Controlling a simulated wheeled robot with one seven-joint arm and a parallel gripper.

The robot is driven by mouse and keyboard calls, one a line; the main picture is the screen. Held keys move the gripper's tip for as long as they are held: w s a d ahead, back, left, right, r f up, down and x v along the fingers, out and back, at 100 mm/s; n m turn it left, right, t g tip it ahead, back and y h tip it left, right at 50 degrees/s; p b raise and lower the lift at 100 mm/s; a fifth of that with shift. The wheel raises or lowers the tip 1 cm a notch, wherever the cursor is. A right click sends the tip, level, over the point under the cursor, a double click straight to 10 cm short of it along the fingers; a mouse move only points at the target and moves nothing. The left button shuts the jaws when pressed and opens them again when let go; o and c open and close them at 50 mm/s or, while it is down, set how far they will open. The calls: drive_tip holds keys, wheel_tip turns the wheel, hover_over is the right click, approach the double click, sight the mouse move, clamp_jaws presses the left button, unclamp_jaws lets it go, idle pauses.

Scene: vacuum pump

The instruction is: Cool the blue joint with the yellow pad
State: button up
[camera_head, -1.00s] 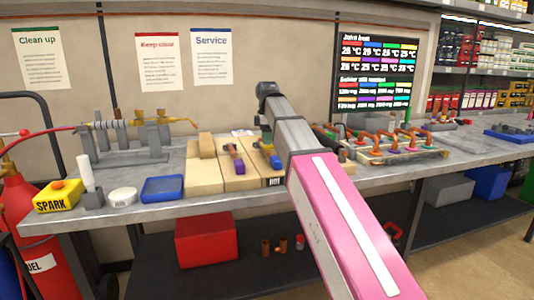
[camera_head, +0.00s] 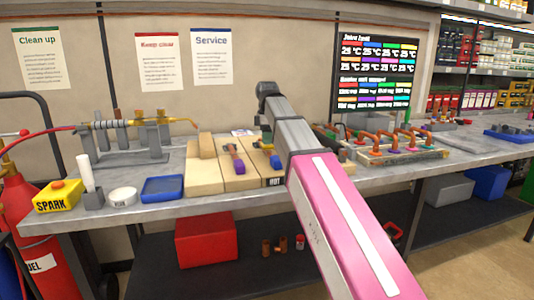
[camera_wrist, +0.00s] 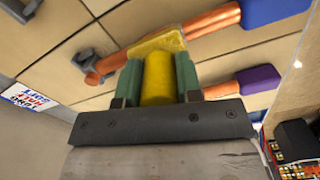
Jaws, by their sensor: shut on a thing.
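The blue-ended copper piece lies on tan boards; its blue end (camera_wrist: 268,10) is at the top right of the wrist view and shows in the head view (camera_head: 275,162). The yellow pad (camera_wrist: 157,42) lies across its copper pipe, left of the blue end. The two overlap and seem to touch, though the contact itself is hidden. My gripper (camera_wrist: 158,72) has its green fingers shut on the pad's yellow round grip. In the head view my arm hides most of the gripper.
A purple-ended copper piece (camera_wrist: 257,80) lies close beside my gripper. A grey clamp (camera_wrist: 20,8) is at the wrist view's top left. On the bench (camera_head: 130,213) are a blue tray (camera_head: 163,189), a yellow SPARK box (camera_head: 57,197) and a rack (camera_head: 400,156) of copper bends.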

drive_tip(key=shift+r, duration=4.4)
drive_tip(key=shift+s, duration=0.1)
